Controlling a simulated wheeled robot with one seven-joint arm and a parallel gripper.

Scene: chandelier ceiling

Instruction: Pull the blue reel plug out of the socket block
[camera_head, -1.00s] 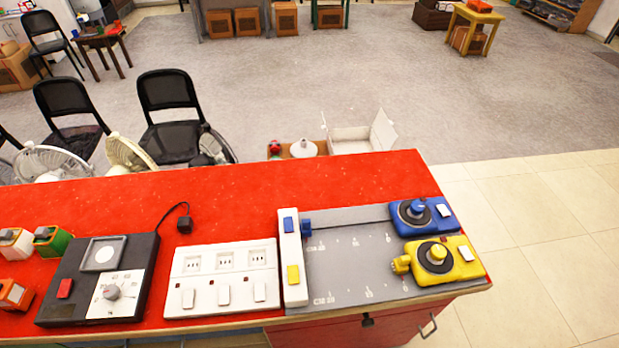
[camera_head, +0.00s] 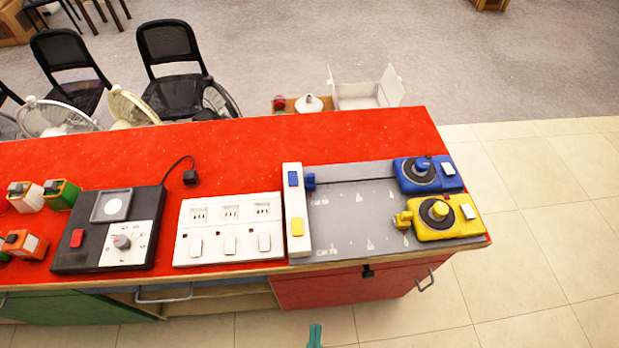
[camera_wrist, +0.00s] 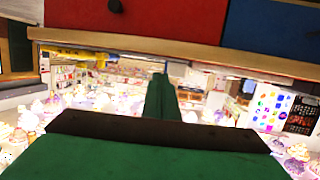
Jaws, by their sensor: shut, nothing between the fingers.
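The narrow white socket block (camera_head: 295,245) stands on the grey board, with a blue patch and a yellow patch on its top. The blue plug (camera_head: 310,182) sits against its right side at the blue patch and looks plugged in. The blue reel (camera_head: 447,182) is at the board's right end. A cable between plug and reel is not clear to me. My green gripper (camera_head: 316,336) shows at the bottom edge, low in front of the counter and well away from the plug. In the wrist view its fingers (camera_wrist: 160,97) are together and empty.
The yellow reel (camera_head: 432,232) lies in front of the blue one, its yellow plug (camera_head: 402,219) beside it. A white three-socket panel (camera_head: 230,260) and a black box (camera_head: 85,255) stand left on the red counter (camera_head: 250,150). Drawer handles (camera_head: 426,280) stick out in front.

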